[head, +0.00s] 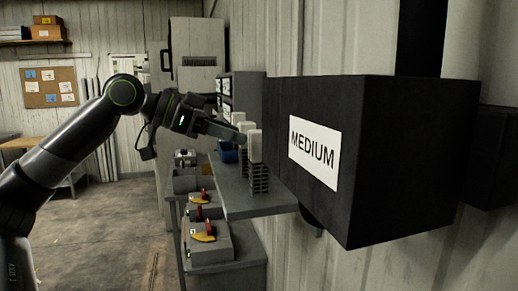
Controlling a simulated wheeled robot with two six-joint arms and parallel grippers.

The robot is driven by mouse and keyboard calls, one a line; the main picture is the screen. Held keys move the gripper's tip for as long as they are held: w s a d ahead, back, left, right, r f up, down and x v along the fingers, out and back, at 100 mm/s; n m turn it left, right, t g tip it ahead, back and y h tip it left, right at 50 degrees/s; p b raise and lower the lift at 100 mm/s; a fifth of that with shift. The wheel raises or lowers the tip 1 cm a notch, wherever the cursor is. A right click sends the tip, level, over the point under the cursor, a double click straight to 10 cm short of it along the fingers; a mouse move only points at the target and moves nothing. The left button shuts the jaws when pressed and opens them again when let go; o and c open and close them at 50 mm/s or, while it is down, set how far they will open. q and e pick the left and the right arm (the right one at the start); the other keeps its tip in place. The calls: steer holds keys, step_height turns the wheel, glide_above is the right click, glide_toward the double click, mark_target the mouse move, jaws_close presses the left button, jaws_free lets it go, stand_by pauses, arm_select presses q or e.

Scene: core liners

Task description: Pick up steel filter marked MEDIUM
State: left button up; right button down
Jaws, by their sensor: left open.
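A white label reading MEDIUM (314,158) is on a large dark box (400,160) close in front, on the right by the wall. I cannot make out a steel filter for certain. Several pale upright blocks (255,146) stand at the wall end of a grey shelf, left of the dark box, with a dark ribbed stack (259,178) below the nearest one. My left gripper (234,131) reaches in from the left and is open, its fingers pointing right at the pale blocks. I cannot tell whether it touches them. My right gripper is out of view.
The grey shelf (250,203) juts out from the wall, with a blue bin (228,152) on it. Lower left are devices with red and yellow handles (205,232). A tall grey cabinet (197,50) stands behind. The floor (100,240) at left is clear.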

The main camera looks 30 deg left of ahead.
mark_target(250, 135)
arm_select(q)
steer(key=shift+w+d+f+p, duration=0.2)
steer(key=shift+w+d+p, duration=0.2)
steer(key=shift+w, duration=0.1)
steer(key=shift+d, duration=0.1)
steer(key=p+x, duration=0.4)
steer(key=shift+w+r, duration=0.1)
steer(key=shift+r, duration=0.25)
steer(key=shift+w+d+f, duration=0.3)
steer(key=c, duration=1.1)
steer(key=shift+r, duration=0.1)
